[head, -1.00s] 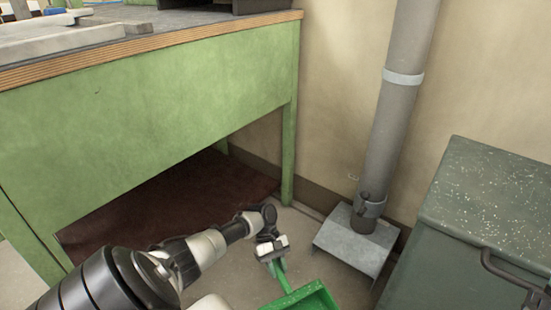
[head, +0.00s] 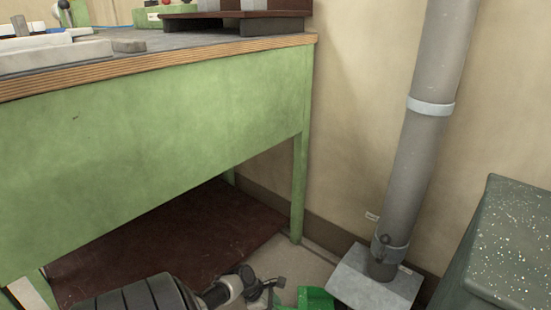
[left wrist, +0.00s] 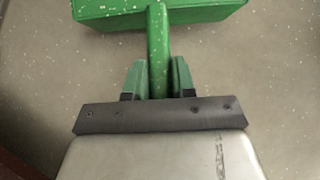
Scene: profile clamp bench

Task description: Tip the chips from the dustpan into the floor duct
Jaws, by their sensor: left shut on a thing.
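The green dustpan (head: 316,298) shows at the bottom edge of the head view, mostly cut off. In the left wrist view its handle (left wrist: 158,45) runs between the fingers, and its pan (left wrist: 95,10) is at the top. My left gripper (left wrist: 155,80) is shut on the handle. In the head view my left gripper (head: 268,296) is low, left of the duct. The floor duct (head: 375,280) is a grey metal box at the foot of a grey pipe (head: 420,150). The dustpan is just left of it. The chips inside the pan cannot be made out. My right gripper is not in view.
A green workbench (head: 160,140) fills the left, with a dark red-brown panel (head: 170,255) on the floor under it. A speckled dark green bin or cabinet (head: 510,240) stands at the right. Pale specks lie on the floor (left wrist: 260,60).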

